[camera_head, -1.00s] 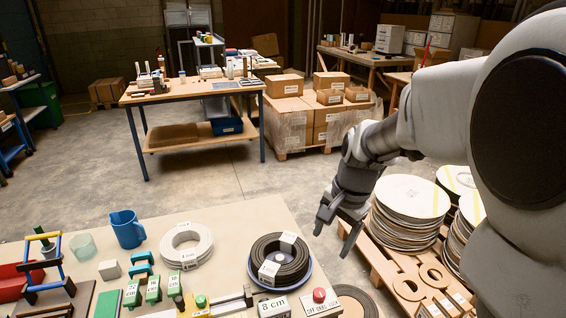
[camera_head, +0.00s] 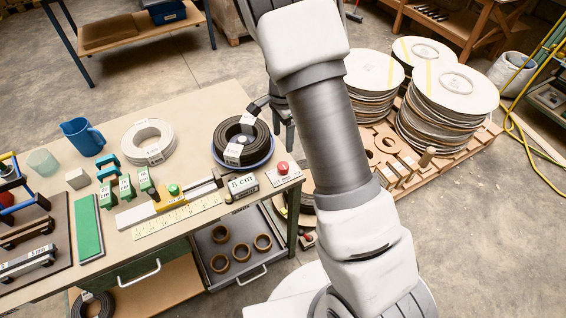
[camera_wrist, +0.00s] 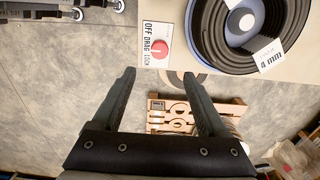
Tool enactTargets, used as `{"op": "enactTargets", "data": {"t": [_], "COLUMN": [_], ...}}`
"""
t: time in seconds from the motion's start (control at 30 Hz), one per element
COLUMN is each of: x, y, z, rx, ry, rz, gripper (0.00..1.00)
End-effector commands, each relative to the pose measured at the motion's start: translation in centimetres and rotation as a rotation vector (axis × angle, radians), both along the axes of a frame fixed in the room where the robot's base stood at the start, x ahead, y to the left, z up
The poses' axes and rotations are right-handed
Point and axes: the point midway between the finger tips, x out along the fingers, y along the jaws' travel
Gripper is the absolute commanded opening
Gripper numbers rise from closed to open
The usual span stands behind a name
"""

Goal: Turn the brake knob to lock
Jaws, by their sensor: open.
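The brake knob (camera_head: 283,167) is a red round knob on a white plate marked OFF, DRAG and LOCK at the bench's right corner. In the wrist view the knob (camera_wrist: 160,50) sits beside the words, close to DRAG, with a small pale mark on it; the exact setting is hard to tell. My gripper (camera_wrist: 160,74) is open and empty, its fingertips just short of the knob in the picture and spread to either side of it. In the head view my arm hides part of the gripper, which is by the black coil.
A black coil (camera_head: 238,139) in a blue dish lies beside the knob plate. An 8 cm block (camera_head: 243,186) and a ruler (camera_head: 175,217) lie to its left. An open drawer (camera_head: 240,240) is below. Disc stacks (camera_head: 447,105) stand on a pallet at right.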

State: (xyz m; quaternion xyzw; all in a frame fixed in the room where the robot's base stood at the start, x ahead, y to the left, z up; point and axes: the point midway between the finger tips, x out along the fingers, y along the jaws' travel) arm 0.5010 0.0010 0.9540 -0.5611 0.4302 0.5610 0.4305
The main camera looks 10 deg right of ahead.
Motion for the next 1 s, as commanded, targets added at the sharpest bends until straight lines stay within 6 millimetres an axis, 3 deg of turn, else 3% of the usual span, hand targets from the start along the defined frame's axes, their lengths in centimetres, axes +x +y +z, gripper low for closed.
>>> {"op": "enactTargets", "data": {"t": [0.3, 0.5, 0.7, 1.0], "x": [-0.2, -0.1, 0.0, 0.0], "y": [-0.1, -0.1, 0.0, 0.0], "z": [-7.2, -10.7, -12.3, -12.5], "rx": [0.0, 0.0, 0.001, 0.0], "ry": [0.005, 0.004, 0.001, 0.0], "rz": [-0.001, -0.001, 0.001, 0.001], "gripper": [0.76, 0.76, 0.76, 0.76]}}
